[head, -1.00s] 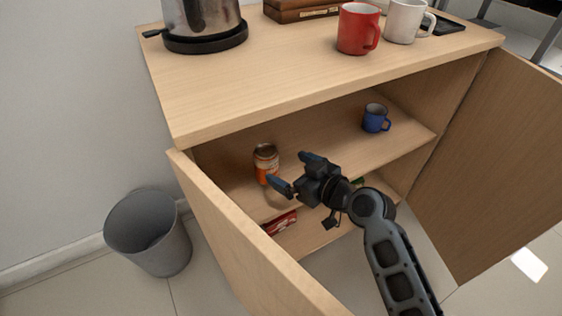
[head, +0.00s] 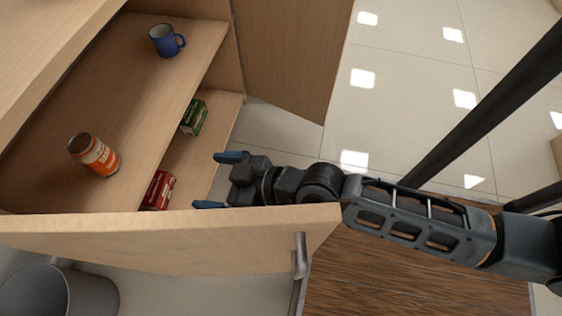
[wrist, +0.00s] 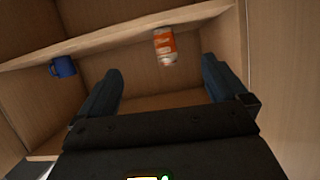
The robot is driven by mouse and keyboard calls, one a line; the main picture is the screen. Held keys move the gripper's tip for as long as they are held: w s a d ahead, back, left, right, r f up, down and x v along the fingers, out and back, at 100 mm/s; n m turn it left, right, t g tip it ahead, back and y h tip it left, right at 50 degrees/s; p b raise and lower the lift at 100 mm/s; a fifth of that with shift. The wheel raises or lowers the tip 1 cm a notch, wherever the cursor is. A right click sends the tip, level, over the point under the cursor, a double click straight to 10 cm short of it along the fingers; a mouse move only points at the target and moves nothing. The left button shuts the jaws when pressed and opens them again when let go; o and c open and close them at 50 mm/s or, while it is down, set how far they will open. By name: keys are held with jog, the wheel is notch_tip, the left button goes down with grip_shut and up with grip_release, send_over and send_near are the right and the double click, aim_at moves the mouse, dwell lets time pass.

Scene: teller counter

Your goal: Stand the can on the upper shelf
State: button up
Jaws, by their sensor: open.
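The orange can (head: 94,155) with a metal top stands upright on the upper shelf (head: 125,75) inside the cupboard, near the open left door. In the wrist view, which looks upside down, the can (wrist: 165,45) shows between the fingers but farther off, at the shelf (wrist: 110,40). My gripper (head: 219,181) is open and empty, outside the cupboard front and beside the left door's inner face. Its blue fingers (wrist: 161,68) are apart and do not touch the can.
A blue mug (head: 165,41) stands on the same shelf, well away from the can. A red box (head: 158,190) and a green box (head: 194,117) are on the lower level. The left door (head: 170,238) stands open close to my arm. A grey bin (head: 60,292) is beyond it.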

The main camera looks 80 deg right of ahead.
jog(key=s+r+t, duration=0.1)
jog(key=s+r, duration=1.2)
jog(key=s, duration=0.4)
jog(key=shift+s+n, duration=0.3)
